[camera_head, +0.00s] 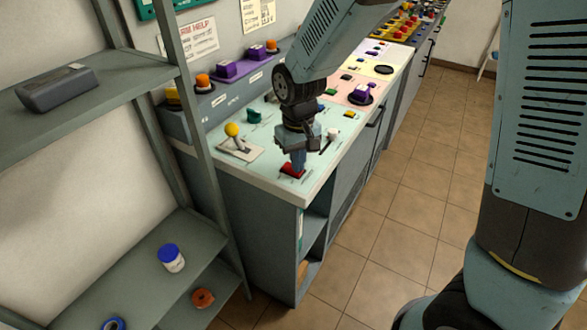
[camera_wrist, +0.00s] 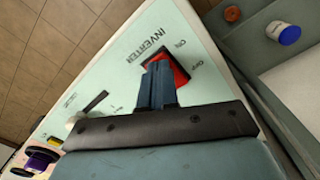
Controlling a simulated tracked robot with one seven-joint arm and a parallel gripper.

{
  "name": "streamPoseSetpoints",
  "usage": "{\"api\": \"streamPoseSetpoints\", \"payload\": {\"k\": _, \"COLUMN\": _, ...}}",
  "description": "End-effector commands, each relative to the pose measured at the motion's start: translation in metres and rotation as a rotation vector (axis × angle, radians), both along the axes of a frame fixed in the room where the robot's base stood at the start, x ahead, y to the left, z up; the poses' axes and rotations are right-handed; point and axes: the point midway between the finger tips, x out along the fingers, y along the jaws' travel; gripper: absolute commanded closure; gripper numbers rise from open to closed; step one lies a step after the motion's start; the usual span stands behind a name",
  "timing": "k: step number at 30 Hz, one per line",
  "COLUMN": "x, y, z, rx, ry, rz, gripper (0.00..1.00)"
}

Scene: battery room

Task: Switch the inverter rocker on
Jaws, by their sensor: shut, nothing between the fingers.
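The red inverter rocker (camera_head: 293,171) sits near the front corner of the pale green panel (camera_head: 258,182). In the wrist view the red rocker (camera_wrist: 181,74) lies in a dark frame, with "INVERTER", "ON" and "OFF" printed around it. My gripper (camera_head: 298,171) points down at the rocker, and its fingers are together. In the wrist view my fingertips (camera_wrist: 158,68) overlap the rocker and hide its middle. They look to be at or very close to its surface; I cannot tell whether they touch. The tilt of the rocker is not clear.
A lever with a yellow knob (camera_head: 232,130) stands left of my gripper. A white-tipped lever (camera_head: 332,134) stands close on its right. A grey shelf rack (camera_head: 195,120) rises at the left. Tiled floor (camera_head: 400,190) is clear to the right of the counter.

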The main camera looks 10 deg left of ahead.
Motion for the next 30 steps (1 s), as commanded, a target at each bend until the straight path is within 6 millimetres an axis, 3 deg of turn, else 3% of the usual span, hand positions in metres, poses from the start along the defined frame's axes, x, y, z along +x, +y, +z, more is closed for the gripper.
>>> {"api": "streamPoseSetpoints", "payload": {"k": 30, "x": 0.001, "y": 0.0, "z": 0.062, "rx": 0.001, "ry": -0.002, "rz": 0.0, "gripper": 1.0}}
